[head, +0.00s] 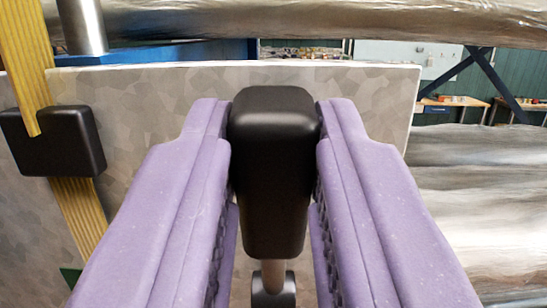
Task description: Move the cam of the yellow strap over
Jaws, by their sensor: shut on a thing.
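The yellow strap (28,62) runs down the left side of the head view, in front of a grey mottled plate. It passes through a black block-shaped buckle (70,140) and comes out below it. My gripper (274,130) has two purple fingers and is shut on a black rounded grip (272,165) in the middle of the view. A thin pale rod (272,273) runs down from the grip to a small black piece (273,292). The held grip is well to the right of the strap, and I cannot tell whether they are joined. The fingers hide the grip's sides.
The grey plate (150,90) stands close behind the fingers. A silvery wrapped pipe (300,18) crosses above, and a larger silvery surface (470,200) fills the right. A metal post (82,28) stands upper left. Benches (455,102) are far back.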

